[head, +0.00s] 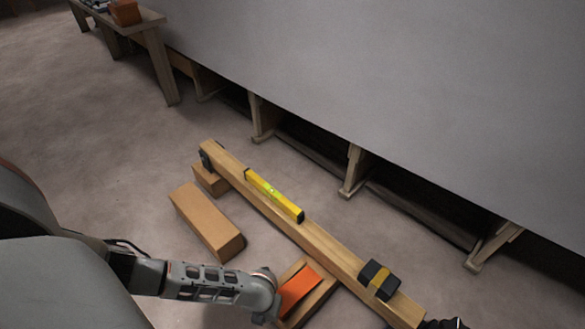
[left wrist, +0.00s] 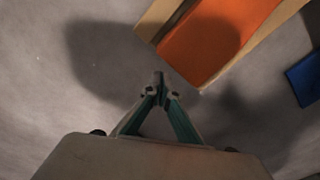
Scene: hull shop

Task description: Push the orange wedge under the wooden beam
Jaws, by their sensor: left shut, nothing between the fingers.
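The orange wedge (head: 297,291) lies on a short wooden block (head: 318,296) on the floor. Its far end points at the wooden beam (head: 322,246), close to the beam's near side; I cannot tell whether its tip reaches underneath. My left gripper (head: 263,318) is low at the wedge's outer end, its fingers mostly hidden by the wrist. In the left wrist view the fingers (left wrist: 158,78) are shut and empty, with the wedge (left wrist: 215,42) just ahead and to the right. I cannot tell whether they touch it.
A yellow level (head: 273,195) and a black-and-yellow block (head: 379,280) sit on the beam. A loose timber (head: 207,221) lies left of it. Hull supports (head: 355,172) stand behind, beneath the large grey hull (head: 400,80). A blue object (left wrist: 304,78) shows at the wrist view's right edge.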

